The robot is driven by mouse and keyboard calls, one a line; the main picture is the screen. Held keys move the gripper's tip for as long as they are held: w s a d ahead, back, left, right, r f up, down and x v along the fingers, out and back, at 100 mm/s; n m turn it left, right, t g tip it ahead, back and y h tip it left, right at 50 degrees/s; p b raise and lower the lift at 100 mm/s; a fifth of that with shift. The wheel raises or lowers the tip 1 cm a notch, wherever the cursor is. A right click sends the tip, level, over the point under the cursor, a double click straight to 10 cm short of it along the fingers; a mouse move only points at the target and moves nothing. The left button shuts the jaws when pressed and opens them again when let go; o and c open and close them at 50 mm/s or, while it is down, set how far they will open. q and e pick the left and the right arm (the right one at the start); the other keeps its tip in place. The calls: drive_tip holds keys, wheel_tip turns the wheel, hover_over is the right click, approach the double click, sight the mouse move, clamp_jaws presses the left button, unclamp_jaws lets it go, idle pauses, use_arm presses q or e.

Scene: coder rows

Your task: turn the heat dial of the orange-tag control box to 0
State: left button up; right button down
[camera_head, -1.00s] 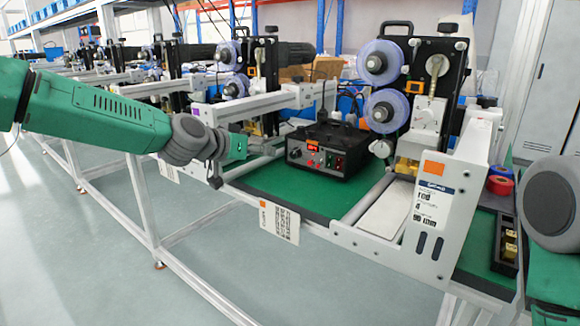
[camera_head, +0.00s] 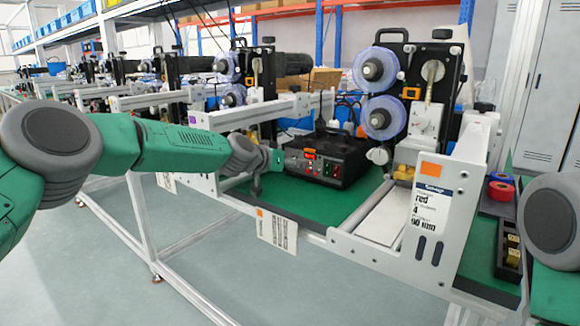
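The black control box (camera_head: 335,157) stands on the green bench top, with an orange-red display on its front panel and small red, dark and green controls below. The heat dial and its pointer are too small to tell. An orange square marks the white plate (camera_head: 436,190) to the right, and another marks the hanging label card (camera_head: 277,230) in front. My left gripper (camera_head: 267,170) is beside the box's front-left corner; its fingers are partly hidden and I cannot tell if it touches or is open. My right gripper is out of view; only my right arm shows at the right edge.
A coder with two purple-blue reels (camera_head: 379,92) stands behind and right of the box. A white rail (camera_head: 260,112) runs behind my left wrist. A dark tray (camera_head: 509,245) and red and blue rolls lie at the right. Green surface (camera_head: 310,200) before the box is clear.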

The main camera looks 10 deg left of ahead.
use_arm(q)
drive_tip(key=shift+a, duration=0.1)
drive_tip(key=shift+a, duration=0.1)
clamp_jaws()
drive_tip(key=shift+w+f+n+g+h+b, duration=0.15)
drive_tip(key=shift+n+g+h+b, duration=0.2)
drive_tip(key=shift+n+b, duration=0.45)
drive_tip(key=shift+n+h, duration=0.4)
drive_tip(key=shift+h, duration=0.05)
drive_tip(key=shift+n+b, duration=0.3)
drive_tip(key=shift+r, duration=0.2)
unclamp_jaws()
drive_tip(key=shift+f, duration=0.1)
